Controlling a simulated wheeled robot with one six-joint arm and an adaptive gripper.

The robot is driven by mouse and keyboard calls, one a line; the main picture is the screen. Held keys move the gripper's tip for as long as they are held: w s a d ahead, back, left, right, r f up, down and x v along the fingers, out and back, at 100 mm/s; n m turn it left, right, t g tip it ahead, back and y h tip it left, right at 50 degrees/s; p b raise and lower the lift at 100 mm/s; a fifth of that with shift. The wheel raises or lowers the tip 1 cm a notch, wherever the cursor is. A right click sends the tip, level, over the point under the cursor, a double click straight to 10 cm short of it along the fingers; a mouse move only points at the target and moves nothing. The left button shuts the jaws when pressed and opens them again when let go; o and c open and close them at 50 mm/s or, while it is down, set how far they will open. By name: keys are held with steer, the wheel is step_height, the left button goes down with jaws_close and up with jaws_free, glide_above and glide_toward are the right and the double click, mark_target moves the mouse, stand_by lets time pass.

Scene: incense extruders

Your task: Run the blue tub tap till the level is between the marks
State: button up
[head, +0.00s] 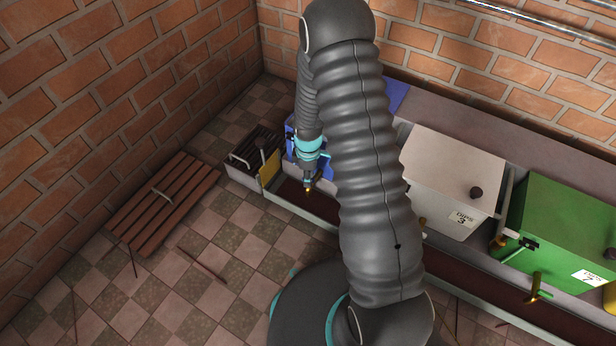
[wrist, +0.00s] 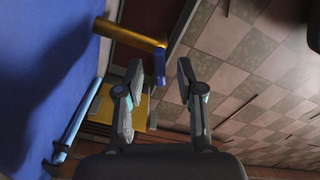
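The blue tub (head: 397,96) is mostly hidden behind my arm in the head view. In the wrist view its blue face (wrist: 35,75) fills the left side. A brass tap (wrist: 128,36) sticks out from it, with a blue handle (wrist: 161,65) at its outer end. My gripper (wrist: 161,78) is open, and the handle shows between its fingertips; I cannot tell whether they touch. In the head view my gripper (head: 308,187) is at the tub's front. A light-blue tube (wrist: 76,122) runs along the tub's face; no level or marks can be read.
A white tub (head: 445,185) labelled 3 and a green tub (head: 565,235) stand to the right on the ledge. A yellow panel (head: 269,167) is left of my gripper.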

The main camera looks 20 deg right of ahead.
steer(key=shift+f, duration=0.25)
jaws_close()
steer(key=shift+m+b, duration=0.55)
steer(key=shift+m, duration=0.65)
steer(key=shift+m+b, duration=0.3)
steer(key=shift+m, duration=1)
